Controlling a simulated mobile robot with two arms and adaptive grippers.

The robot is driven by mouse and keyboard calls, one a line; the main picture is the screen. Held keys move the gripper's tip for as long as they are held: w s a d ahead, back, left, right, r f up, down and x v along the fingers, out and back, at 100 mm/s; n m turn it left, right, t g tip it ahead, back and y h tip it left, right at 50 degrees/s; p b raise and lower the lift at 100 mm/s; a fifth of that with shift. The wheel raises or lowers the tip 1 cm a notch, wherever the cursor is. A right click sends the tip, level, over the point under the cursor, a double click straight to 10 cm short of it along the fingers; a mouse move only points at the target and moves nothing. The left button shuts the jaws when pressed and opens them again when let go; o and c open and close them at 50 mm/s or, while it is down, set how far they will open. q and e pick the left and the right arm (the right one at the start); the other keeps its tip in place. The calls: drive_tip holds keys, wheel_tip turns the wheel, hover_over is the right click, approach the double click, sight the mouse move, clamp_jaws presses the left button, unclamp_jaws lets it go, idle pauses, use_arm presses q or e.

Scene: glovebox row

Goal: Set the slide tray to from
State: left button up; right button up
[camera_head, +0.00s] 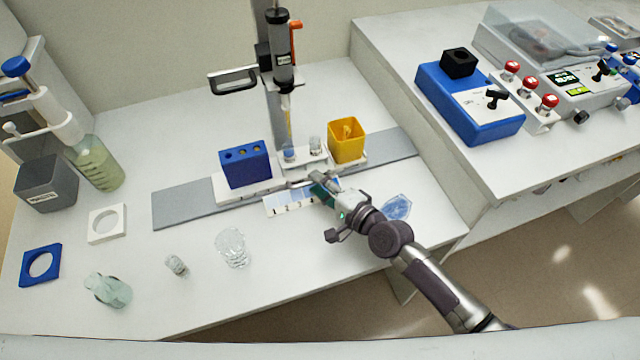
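The slide tray (234,197) is a white carriage on a long grey rail (180,207). It bears a blue block with holes (245,164) at its left, small vials (289,154) in the middle and a yellow open box (346,140) at its right. My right gripper (306,184) is at the front edge of the tray, near its middle. The fingertips are small and partly hidden by the gripper body, so I cannot tell whether they touch the tray or grip a part of it. My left gripper is not in view.
A dispenser on a column (283,62) stands over the tray. A marked white strip (289,204) lies under my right gripper, and a blue dish (397,207) lies to its right. Control boxes (465,108) are on the right bench.

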clamp_jaws()
drive_tip(key=shift+w+d, duration=0.1)
drive_tip(key=shift+d, duration=0.2)
drive_tip(key=shift+o, duration=0.5)
unclamp_jaws()
drive_tip(key=shift+d, duration=0.1)
drive_tip(key=v, duration=1.2)
